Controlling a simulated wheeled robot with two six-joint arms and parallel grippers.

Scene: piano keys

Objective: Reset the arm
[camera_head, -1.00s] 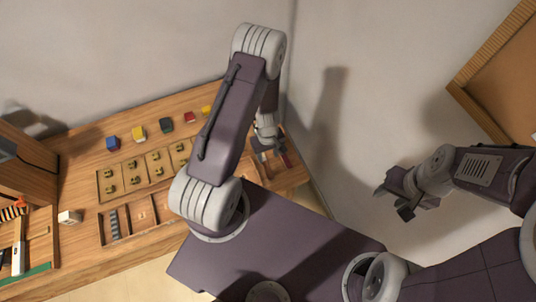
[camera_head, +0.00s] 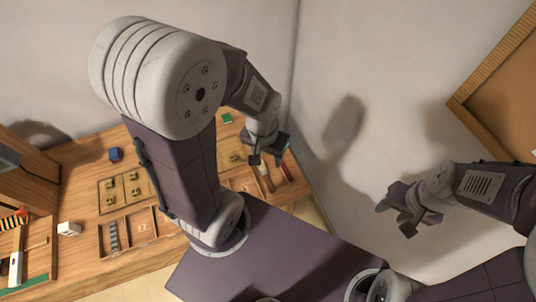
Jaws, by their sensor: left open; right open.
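My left arm rises from my purple base and bends at a large grey joint. Its gripper (camera_head: 268,148) is open and hangs over the right end of the wooden desk, with nothing seen between its fingers. The arm hides the middle of the desk. My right gripper (camera_head: 396,208) is open and empty in front of the white wall at the right, clear of the desk.
On the wooden desk (camera_head: 85,240) stand a blue block (camera_head: 115,155), a green block (camera_head: 227,118) and a white block (camera_head: 69,229). A wooden tray (camera_head: 104,243) lies in front. A wooden cabinet (camera_head: 28,180) is at the left. A framed board (camera_head: 505,85) hangs at the upper right.

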